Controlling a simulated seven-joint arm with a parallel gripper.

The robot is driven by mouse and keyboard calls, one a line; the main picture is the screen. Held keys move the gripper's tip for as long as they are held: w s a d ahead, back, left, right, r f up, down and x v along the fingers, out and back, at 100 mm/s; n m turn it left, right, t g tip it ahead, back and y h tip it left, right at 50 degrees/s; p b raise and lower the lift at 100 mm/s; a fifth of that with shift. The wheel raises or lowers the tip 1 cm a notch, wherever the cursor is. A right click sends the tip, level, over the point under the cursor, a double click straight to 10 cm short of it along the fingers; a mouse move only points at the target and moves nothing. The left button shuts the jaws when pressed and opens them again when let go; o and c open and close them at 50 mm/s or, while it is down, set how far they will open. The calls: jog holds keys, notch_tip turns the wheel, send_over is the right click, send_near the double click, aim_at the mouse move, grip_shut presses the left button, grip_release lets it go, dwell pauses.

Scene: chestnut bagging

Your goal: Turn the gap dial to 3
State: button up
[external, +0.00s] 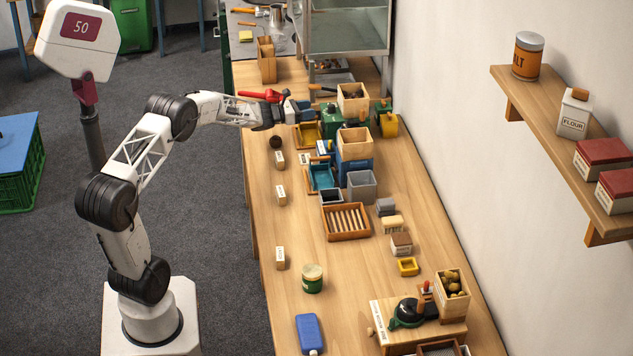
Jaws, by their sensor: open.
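My gripper (290,112) is over the far part of the bench, at the left side of the green machine (334,122) with a wooden hopper. It is small in the picture, and its jaws look empty and apart. A blue machine (357,168) with a wooden hopper stands nearer, with a teal tray (321,177) at its left. I cannot make out a gap dial or its numbers on either machine. The gripper and arm end hide part of the area by the green machine. Whether the gripper touches anything there is unclear.
A yellow tray (307,135) lies just below my gripper. A grey bin (362,186) and a wooden tray of rolls (347,222) stand nearer. A green-based device with a black top (407,312) is at the near end.

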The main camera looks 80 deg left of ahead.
aim_at(327, 113)
jog(key=shift+w+a, duration=0.15)
jog(key=shift+w, duration=1.15)
jog(key=shift+w+a, duration=0.2)
jog(key=shift+w, duration=1.05)
jog(key=shift+w+a, duration=0.15)
jog(key=shift+w, duration=1.15)
jog(key=c, duration=0.9)
jog(key=shift+d+n+y, duration=0.1)
jog(key=shift+n+y, duration=0.3)
jog(key=shift+y, duration=0.2)
jog(key=shift+n+y, duration=0.4)
jog(key=shift+y, duration=0.2)
